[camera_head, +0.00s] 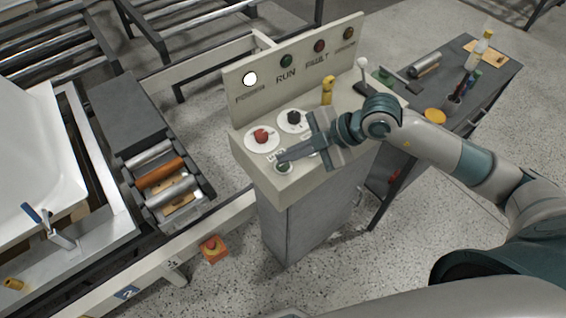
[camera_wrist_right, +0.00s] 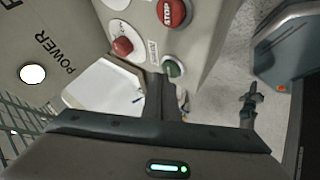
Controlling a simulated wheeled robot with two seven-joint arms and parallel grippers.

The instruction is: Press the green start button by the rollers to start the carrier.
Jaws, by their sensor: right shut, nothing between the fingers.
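The green start button (camera_head: 284,168) sits at the front corner of the grey control console, with a pale ring around it. It also shows in the right wrist view (camera_wrist_right: 173,68), just right of my fingertips. My right gripper (camera_head: 283,157) is shut and empty, reaching over the console top from the right. Its fingertips are right beside the button; I cannot tell whether they touch it. The rollers (camera_head: 160,172) are left of the console, with a white tub shell (camera_head: 35,150) further left. My left gripper is out of view.
A red knob (camera_head: 261,136), a black knob (camera_head: 294,117) and a red STOP button (camera_wrist_right: 173,12) are near the green one. The POWER lamp (camera_head: 250,79) glows white; the RUN lamp (camera_head: 286,61) looks dark green.

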